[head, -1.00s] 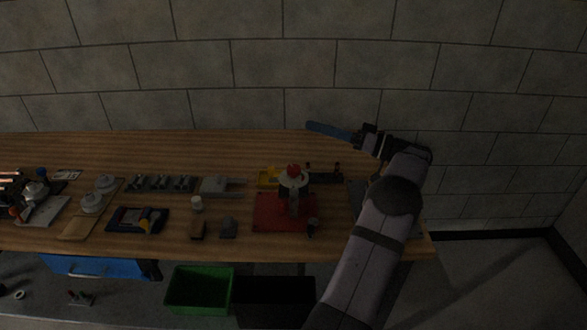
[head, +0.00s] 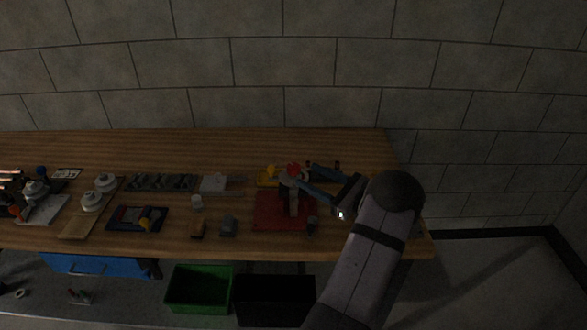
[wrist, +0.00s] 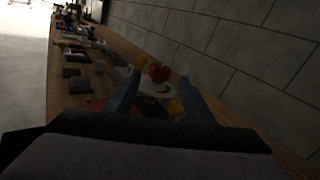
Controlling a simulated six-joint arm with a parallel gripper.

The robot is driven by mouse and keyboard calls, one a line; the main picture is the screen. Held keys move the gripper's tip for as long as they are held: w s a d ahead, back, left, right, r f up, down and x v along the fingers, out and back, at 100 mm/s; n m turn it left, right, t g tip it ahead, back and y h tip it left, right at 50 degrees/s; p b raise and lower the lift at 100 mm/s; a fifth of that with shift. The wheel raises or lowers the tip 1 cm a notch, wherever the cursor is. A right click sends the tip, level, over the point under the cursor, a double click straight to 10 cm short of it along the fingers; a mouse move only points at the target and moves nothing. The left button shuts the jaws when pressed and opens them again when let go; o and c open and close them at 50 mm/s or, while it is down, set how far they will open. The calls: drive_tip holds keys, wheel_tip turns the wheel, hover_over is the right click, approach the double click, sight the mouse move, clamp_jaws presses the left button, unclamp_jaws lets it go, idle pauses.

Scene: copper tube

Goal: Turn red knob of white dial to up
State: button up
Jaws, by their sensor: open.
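The white dial (head: 285,180) with the red knob (head: 293,169) on top stands on the red base plate (head: 270,212) on the table. In the wrist view the red knob (wrist: 159,72) and the pale dial (wrist: 158,89) show between the two blue fingers. My gripper (head: 303,178) is open, its blue fingers pointing left toward the dial from the right. One finger reaches in front of the dial and hides part of it; the other lies behind. I cannot tell whether either finger touches the knob.
A yellow part (head: 268,174) stands just left of the dial. A small dark upright part (head: 312,224) stands at the plate's front right. The table's back strip is clear.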

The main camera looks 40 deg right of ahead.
sight(299, 171)
drive_tip(key=shift+m, duration=1)
drive_tip(key=shift+w, duration=0.1)
drive_tip(key=shift+w+a+r+p, duration=0.1)
drive_tip(key=shift+w+p, duration=0.3)
drive_tip(key=shift+w, duration=0.15)
drive_tip(key=shift+w+a+p, duration=0.2)
drive_tip(key=shift+w+p, duration=0.45)
drive_tip(key=shift+w, duration=0.85)
drive_tip(key=shift+w+a+p, duration=0.15)
drive_tip(key=shift+w+p, duration=0.45)
drive_tip(key=shift+w, duration=0.9)
